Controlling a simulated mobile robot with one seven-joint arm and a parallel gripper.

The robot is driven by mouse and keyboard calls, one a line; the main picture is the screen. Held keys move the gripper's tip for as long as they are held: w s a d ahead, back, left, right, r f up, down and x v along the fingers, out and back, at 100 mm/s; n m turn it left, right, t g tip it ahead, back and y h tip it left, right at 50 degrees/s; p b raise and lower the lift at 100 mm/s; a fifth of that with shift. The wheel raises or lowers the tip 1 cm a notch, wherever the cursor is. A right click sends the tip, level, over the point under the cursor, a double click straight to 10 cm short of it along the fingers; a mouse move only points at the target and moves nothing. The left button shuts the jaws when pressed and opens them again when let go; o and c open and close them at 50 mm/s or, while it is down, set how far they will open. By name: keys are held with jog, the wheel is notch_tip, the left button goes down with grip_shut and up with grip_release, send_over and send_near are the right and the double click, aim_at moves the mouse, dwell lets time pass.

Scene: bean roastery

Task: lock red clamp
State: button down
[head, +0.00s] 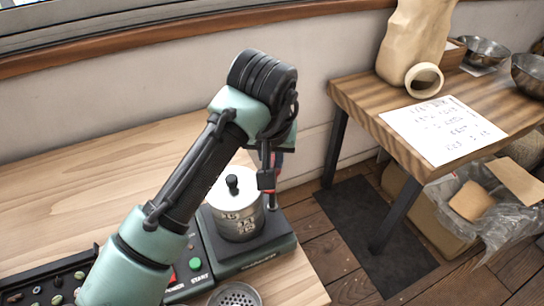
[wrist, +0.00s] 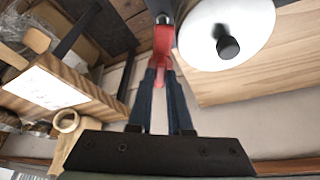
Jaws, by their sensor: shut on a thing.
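The red clamp (wrist: 162,42) is in the wrist view, between the fingertips of my gripper (wrist: 162,75). My gripper is shut on the clamp's red part, right beside a round white lid with a black knob (wrist: 228,47). In the head view, the canister (head: 238,208) with its white lid stands upright on a dark base. My gripper (head: 272,180) is at its right side there. The clamp is mostly hidden by my arm and gripper in the head view, with only bits of red showing. I cannot tell whether the clamp is locked.
A control panel with a green START button (head: 195,264) is left of the canister. A perforated metal cup (head: 235,295) stands in front. A wooden side table (head: 360,95) at the right holds a paper sheet (head: 443,130), a sack and bowls. Bare bench lies behind my arm.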

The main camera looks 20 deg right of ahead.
jog(key=shift+p, duration=0.35)
jog(key=shift+r+m+g+h+p, duration=0.15)
jog(key=shift+m+g+h+p, duration=0.25)
jog(key=shift+m+p, duration=0.6)
jog(key=m+g+p, duration=0.1)
jog(key=m+p, duration=0.1)
jog(key=m, duration=0.1)
jog(key=shift+a+m+h, duration=0.1)
jog(key=shift+m+h, duration=0.2)
jog(key=shift+h, duration=0.1)
jog(key=m, duration=0.2)
jog(key=m+g+p, duration=0.1)
jog(key=m, duration=0.1)
jog(key=m+g+p, duration=0.1)
jog(key=shift+w+m+h, duration=0.25)
jog(key=shift+m+h, duration=0.15)
jog(key=c, duration=0.8)
grip_release()
jog(key=shift+c, duration=0.2)
jog(key=shift+a, duration=0.1)
jog(key=v, duration=1.2)
jog(key=shift+r, duration=0.35)
